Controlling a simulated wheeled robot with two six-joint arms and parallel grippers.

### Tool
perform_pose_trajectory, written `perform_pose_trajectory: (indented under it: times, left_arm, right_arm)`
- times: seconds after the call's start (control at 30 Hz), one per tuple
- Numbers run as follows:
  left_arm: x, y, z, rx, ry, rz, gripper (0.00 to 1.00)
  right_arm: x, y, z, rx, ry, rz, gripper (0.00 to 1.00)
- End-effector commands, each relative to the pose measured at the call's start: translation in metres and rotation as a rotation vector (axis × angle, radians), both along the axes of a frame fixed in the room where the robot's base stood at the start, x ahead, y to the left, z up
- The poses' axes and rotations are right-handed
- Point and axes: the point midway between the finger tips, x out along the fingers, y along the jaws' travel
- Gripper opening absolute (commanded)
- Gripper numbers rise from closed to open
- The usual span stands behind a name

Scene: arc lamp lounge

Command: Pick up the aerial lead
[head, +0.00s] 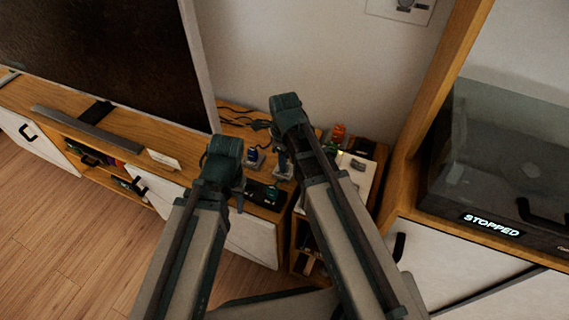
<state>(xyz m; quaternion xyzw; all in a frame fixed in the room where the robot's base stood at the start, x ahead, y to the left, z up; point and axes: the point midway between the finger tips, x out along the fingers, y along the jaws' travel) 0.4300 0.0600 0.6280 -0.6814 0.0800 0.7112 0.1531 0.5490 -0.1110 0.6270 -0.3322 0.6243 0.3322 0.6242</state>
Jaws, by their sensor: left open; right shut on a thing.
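Dark thin leads (243,121) lie in loose loops on the wooden cabinet top beside the TV and run to my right gripper (284,168). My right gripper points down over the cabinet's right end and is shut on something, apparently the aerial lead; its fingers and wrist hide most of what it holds. My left gripper (238,198) is open and empty, left of and nearer than the right one, at the cabinet's front edge.
A large TV (105,55) stands at left, with a grey soundbar (85,131) before it. Small blue (252,154) and teal (271,193) items sit near my grippers. An orange item (338,133) is beyond. A glass-fronted box reading STOPPED (491,226) stands right.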

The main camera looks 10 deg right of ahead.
Motion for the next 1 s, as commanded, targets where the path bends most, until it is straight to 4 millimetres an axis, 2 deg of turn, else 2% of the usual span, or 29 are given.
perform_pose_trajectory:
  times: [0.27,0.8,1.0]
  left_arm:
    - [0.0,0.0,0.014,0.0,0.0,0.0,0.5]
    - [0.0,0.0,0.091,0.0,0.0,0.0,0.5]
    - [0.0,0.0,0.101,0.0,0.0,0.0,0.5]
  right_arm:
    - [0.0,0.0,0.014,0.0,0.0,0.0,0.0]
    - [0.0,0.0,0.091,0.0,0.0,0.0,0.0]
    - [0.0,0.0,0.101,0.0,0.0,0.0,0.0]
